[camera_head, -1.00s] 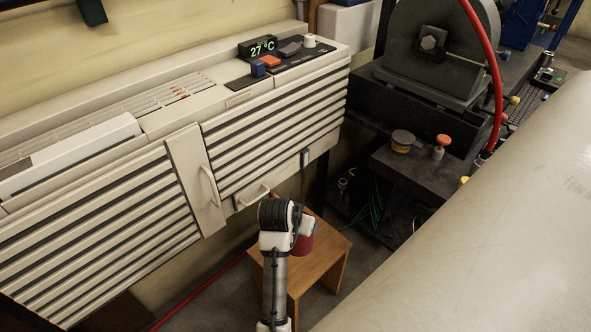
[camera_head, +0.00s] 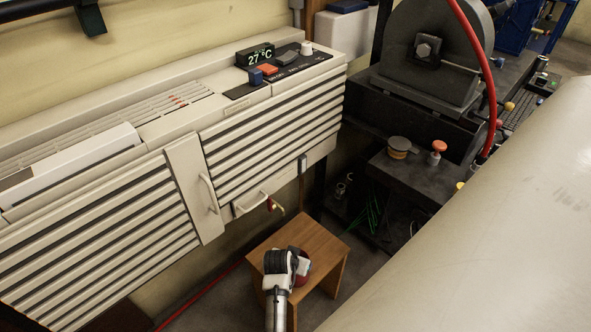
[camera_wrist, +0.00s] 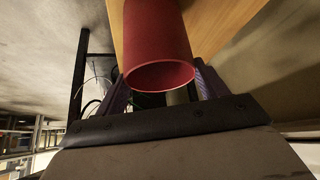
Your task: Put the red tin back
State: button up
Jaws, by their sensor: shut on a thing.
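The red tin (camera_wrist: 157,40) fills the upper middle of the wrist view, its round dark-red end facing the camera. My gripper (camera_wrist: 162,88) is shut on it, with a purple finger on either side. In the head view only a little of the red tin (camera_head: 304,281) shows beside my gripper (camera_head: 300,266), mostly hidden by my wrist. It appears over the near part of the wooden stool (camera_head: 300,235). I cannot tell whether it touches the stool top.
The stool's far top is bare. A cream panelled unit (camera_head: 270,115) with a handle (camera_head: 250,204) stands behind it. A dark bench (camera_head: 415,172) with a red-topped knob (camera_head: 438,147) is at the right. A large pale curved surface (camera_head: 490,210) fills the lower right.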

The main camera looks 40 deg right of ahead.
jog(key=shift+f, duration=0.1)
jog(key=o, duration=1.7)
jog(key=shift+c, duration=0.2)
jog(key=v, duration=1.2)
jog(key=shift+b, duration=0.35)
